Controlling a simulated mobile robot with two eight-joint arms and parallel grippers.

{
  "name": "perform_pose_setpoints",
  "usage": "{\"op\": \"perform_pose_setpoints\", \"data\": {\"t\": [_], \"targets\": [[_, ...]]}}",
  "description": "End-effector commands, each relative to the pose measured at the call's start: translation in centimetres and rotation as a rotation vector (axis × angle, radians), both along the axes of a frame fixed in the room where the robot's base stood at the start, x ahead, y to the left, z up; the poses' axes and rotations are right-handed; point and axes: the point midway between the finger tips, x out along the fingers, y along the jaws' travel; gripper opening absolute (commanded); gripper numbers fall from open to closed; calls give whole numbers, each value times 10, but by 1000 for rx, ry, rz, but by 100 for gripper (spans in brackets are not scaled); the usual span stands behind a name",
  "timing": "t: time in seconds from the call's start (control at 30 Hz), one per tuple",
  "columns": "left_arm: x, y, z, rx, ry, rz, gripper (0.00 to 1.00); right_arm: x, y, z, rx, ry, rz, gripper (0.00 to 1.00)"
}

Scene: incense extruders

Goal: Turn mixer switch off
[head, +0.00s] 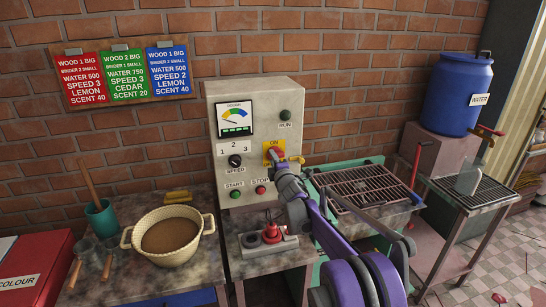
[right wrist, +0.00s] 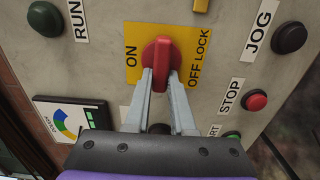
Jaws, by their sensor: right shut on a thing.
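The mixer switch is a red rotary handle (right wrist: 160,58) on a yellow plate (right wrist: 134,42) marked ON and OFF LOCK. In the right wrist view the handle stands upright in the picture, between ON on the left and OFF LOCK on the right. My right gripper (right wrist: 161,76) is shut on the red handle, one finger on each side. In the head view the yellow plate (head: 267,149) is on the front of the grey control box (head: 255,95), and my right gripper (head: 278,158) partly covers the switch. My left gripper is not in view.
Green RUN (head: 285,114) and START (head: 236,192) buttons, the red STOP button (head: 260,190) and the SPEED knob (head: 235,161) are close by on the box. A red-topped fitting (head: 271,233) stands on the bench below. A wire rack (head: 365,187) is to the right.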

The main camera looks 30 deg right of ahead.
Motion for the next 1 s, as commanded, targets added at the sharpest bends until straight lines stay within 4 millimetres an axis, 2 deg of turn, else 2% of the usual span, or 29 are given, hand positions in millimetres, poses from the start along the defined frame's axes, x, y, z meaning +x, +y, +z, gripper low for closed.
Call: {"op": "perform_pose_setpoints", "data": {"t": [0.53, 0.57, 0.7, 0.73, 1.0], "targets": [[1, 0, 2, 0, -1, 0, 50, 0, 0, -1, -26, 6, 0, 0], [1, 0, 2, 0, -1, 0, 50, 0, 0, -1, -26, 6, 0, 24], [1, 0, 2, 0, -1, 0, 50, 0, 0, -1, -25, 6, 0, 49], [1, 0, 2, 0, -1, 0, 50, 0, 0, -1, -25, 6, 0, 52], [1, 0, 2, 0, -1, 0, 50, -1, 0, -1, -24, 6, 0, 52]]}}
